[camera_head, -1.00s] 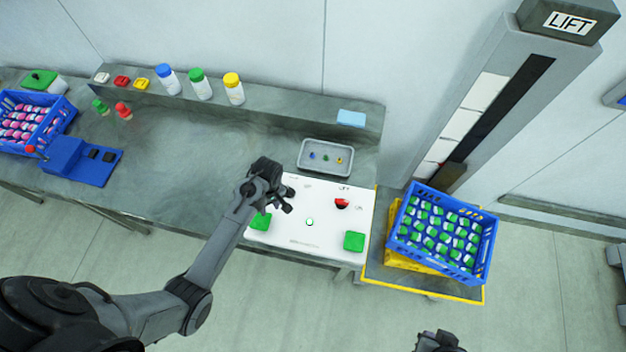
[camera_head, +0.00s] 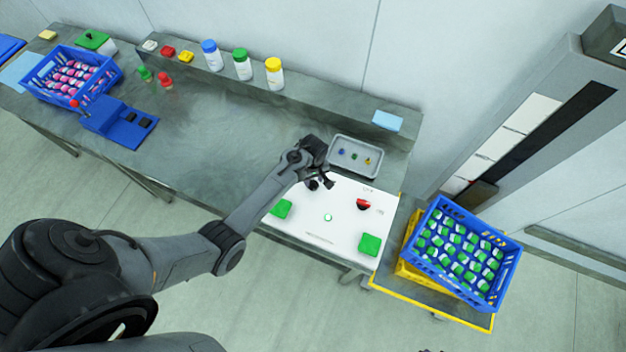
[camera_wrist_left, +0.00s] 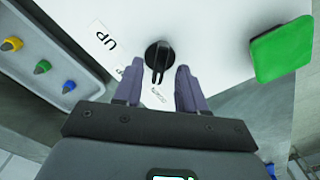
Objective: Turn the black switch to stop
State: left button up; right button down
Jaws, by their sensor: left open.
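The black switch (camera_wrist_left: 159,57) is a round knob with a raised bar on the white panel (camera_head: 340,237). In the left wrist view it lies just beyond my left gripper (camera_wrist_left: 154,82), between the lines of its two fingers. The fingers are apart, and I cannot tell whether they touch the knob. In the head view my left gripper (camera_head: 322,183) is over the panel's upper left corner and hides the switch. My right gripper is not in clear view.
Green square buttons (camera_head: 370,244) (camera_head: 281,209) and a red knob (camera_head: 363,204) are on the panel. A grey tray (camera_head: 357,171) with small coloured parts lies close behind the gripper. A blue crate (camera_head: 506,252) of green-and-white items stands at right. The bench left of the arm has free room.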

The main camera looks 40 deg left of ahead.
pick_arm(q)
jog(key=shift+f, duration=1)
jog(key=shift+c, duration=0.4)
grip_shut()
